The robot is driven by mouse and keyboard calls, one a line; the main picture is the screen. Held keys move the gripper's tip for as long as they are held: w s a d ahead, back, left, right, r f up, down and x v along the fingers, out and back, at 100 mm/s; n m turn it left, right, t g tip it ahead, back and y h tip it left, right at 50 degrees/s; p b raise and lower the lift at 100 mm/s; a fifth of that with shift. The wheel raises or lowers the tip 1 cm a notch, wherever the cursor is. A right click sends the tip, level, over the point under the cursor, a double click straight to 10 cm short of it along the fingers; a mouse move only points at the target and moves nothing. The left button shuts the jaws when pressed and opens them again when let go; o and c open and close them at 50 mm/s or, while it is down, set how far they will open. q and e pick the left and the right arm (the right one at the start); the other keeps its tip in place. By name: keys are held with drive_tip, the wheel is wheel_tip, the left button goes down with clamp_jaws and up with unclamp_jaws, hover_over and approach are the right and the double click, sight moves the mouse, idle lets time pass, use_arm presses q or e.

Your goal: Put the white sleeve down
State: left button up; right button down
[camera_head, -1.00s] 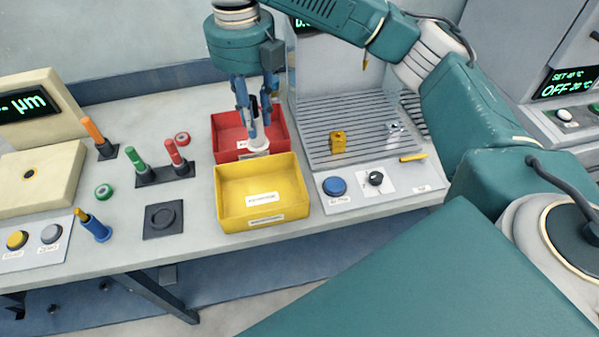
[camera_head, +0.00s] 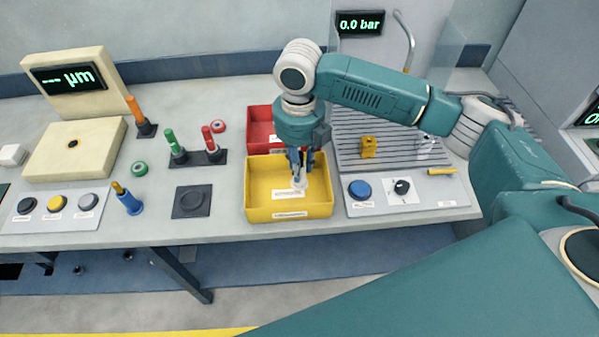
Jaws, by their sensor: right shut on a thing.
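My right gripper (camera_head: 300,170) points down over the yellow bin (camera_head: 288,214). It is shut on the white sleeve (camera_head: 299,183), a small pale piece at its fingertips. The sleeve shows against the inside of the yellow bin, toward its right half. I cannot tell whether it touches the bin's floor. The fingers hide part of the sleeve. My left gripper is not in view.
A red bin (camera_head: 259,128) stands right behind the yellow one. To the right are a grooved tray (camera_head: 377,129) with a yellow block (camera_head: 368,146) and a panel with a blue button (camera_head: 359,189). Colored plug gauges (camera_head: 174,147) and a dark square pad (camera_head: 191,201) stand left.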

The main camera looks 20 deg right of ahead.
wheel_tip(320, 180, down, 4)
drive_tip(key=shift+r+p, duration=0.15)
drive_tip(key=shift+p, duration=0.25)
drive_tip(key=shift+f, duration=0.2)
drive_tip(key=shift+f, duration=0.1)
drive_tip(key=c, duration=1.5)
unclamp_jaws()
wheel_tip(320, 180, up, 11)
drive_tip(key=b, duration=0.3)
drive_tip(key=shift+r, duration=0.65)
